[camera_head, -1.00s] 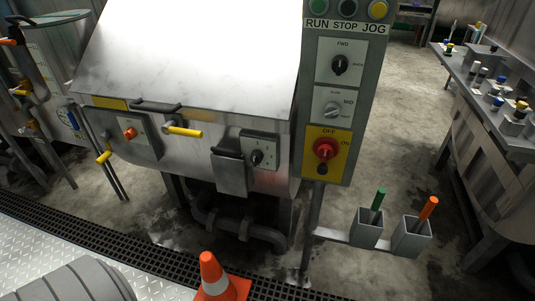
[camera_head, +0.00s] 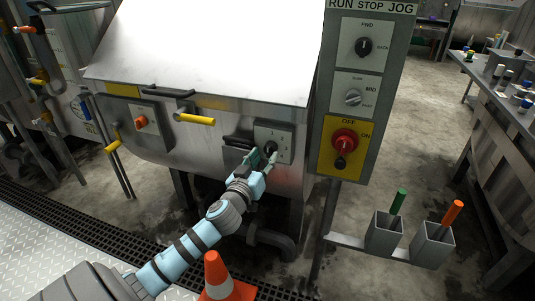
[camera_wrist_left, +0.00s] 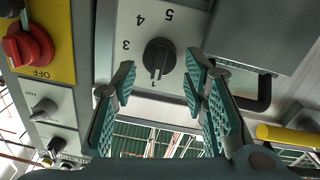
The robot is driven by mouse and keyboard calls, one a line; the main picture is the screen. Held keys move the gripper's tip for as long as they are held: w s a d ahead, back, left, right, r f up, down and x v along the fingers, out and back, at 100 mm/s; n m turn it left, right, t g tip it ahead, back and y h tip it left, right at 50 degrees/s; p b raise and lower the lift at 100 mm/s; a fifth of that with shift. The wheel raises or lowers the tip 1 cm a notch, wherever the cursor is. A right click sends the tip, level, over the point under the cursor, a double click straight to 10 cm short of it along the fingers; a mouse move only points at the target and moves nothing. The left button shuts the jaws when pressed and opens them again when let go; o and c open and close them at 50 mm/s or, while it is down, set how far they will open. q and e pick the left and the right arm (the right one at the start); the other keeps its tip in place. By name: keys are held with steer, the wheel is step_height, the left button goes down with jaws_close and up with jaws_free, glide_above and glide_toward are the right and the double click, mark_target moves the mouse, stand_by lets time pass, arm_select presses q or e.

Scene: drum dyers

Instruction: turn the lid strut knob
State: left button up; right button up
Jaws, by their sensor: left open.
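A black dial knob (camera_head: 270,148) sits on a light grey numbered plate (camera_head: 286,140) on the front of the steel drum dyer, below its lid. In the left wrist view the knob (camera_wrist_left: 158,58) points to the lower edge of its plate, with numbers around it. My left gripper (camera_head: 264,161) is open in front of this plate. In the left wrist view its teal fingers (camera_wrist_left: 160,80) stand apart on either side of the knob, and I see no contact. In the head view the fingers partly cover the knob. My right gripper is out of view.
A control panel (camera_head: 382,100) with a red switch stands right of the plate. A black handle (camera_head: 238,141) and a yellow-handled lever (camera_head: 196,119) lie to its left. An orange cone (camera_head: 215,272) stands below my arm. Two grey holders (camera_head: 384,234) sit at lower right.

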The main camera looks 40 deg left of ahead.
mark_target(268, 152)
arm_select(q)
steer(key=shift+x, duration=1.7)
steer(key=c, duration=0.9)
steer(key=shift+o, duration=0.2)
steer(key=shift+m, duration=0.5)
steer(key=m+p, duration=0.2)
steer(key=m, duration=0.1)
steer(key=shift+r+m, duration=0.15)
steer(key=shift+m, duration=0.15)
steer(key=m+p, duration=0.2)
steer(key=m, duration=0.2)
steer(key=shift+d, duration=0.1)
